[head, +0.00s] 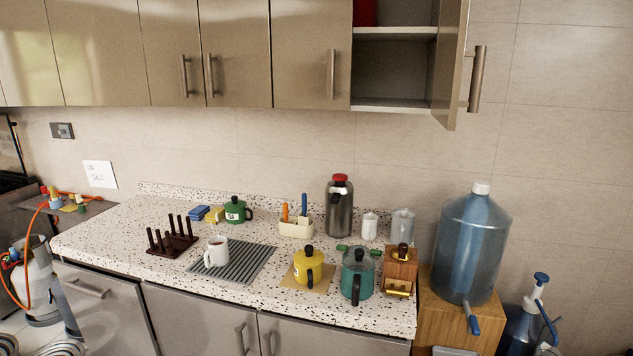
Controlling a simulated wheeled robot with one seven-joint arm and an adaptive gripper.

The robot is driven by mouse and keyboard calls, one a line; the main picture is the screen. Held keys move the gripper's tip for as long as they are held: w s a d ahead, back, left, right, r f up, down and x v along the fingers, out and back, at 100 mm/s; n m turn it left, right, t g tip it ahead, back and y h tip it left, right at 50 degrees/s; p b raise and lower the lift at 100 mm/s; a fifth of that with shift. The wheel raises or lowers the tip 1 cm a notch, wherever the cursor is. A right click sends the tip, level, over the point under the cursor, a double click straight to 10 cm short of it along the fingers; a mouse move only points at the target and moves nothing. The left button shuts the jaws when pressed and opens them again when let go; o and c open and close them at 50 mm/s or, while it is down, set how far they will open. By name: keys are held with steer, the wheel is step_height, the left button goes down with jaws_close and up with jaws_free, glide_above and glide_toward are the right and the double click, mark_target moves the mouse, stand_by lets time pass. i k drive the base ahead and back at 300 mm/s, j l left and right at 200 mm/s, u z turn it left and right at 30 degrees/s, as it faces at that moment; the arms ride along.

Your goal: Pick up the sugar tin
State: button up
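No container here has a readable "sugar" label, so I cannot tell which is the sugar tin. A green lidded container (235,211) with a small white label and dark handle stands at the back of the counter. A yellow lidded pot (306,269) with a black knob and handle stands at the front on a tan mat. A red object (365,13) shows partly on the upper shelf of the open cabinet; its top is cut off by the frame. My gripper is not in view.
An open cabinet door (452,65) juts out above. A water bottle (471,243) stands right.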

mark_target(310, 276)
steer(key=l+u, duration=0.5)
steer(key=l, duration=1.3)
steer(key=z, duration=0.35)
steer(key=i+j+z, duration=0.1)
steer(key=j+z, duration=0.85)
steer(key=j, duration=0.7)
steer(key=k+j+z, duration=0.1)
steer(key=j, duration=0.45)
steer(key=k+j, duration=0.1)
steer(key=j, duration=0.45)
steer(key=z, duration=0.05)
